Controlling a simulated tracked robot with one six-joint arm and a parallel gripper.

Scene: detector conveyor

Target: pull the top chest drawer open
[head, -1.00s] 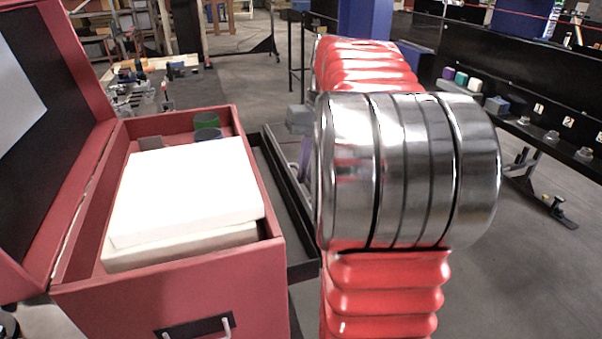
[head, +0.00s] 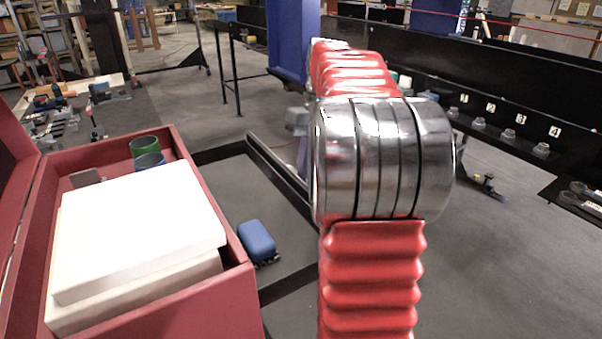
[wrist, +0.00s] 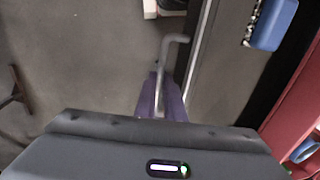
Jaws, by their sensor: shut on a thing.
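The red chest (head: 190,318) stands at the left in the head view. Its black top drawer (head: 222,195) sticks well out of its right side, with a blue box (head: 256,238) inside. The wrist view shows the drawer's front edge (wrist: 197,62), a grey bar handle (wrist: 168,62) on it, and the blue box (wrist: 272,24). My gripper's purple fingers (wrist: 162,98) are shut around the lower part of the handle; the exact contact is partly hidden. In the head view my gripper (head: 303,155) is beside the drawer front, mostly hidden behind my arm.
White slabs (head: 140,235), a green cup (head: 145,147) and a blue cup (head: 150,162) sit in the open chest top. A black conveyor table (head: 480,105) runs along the right.

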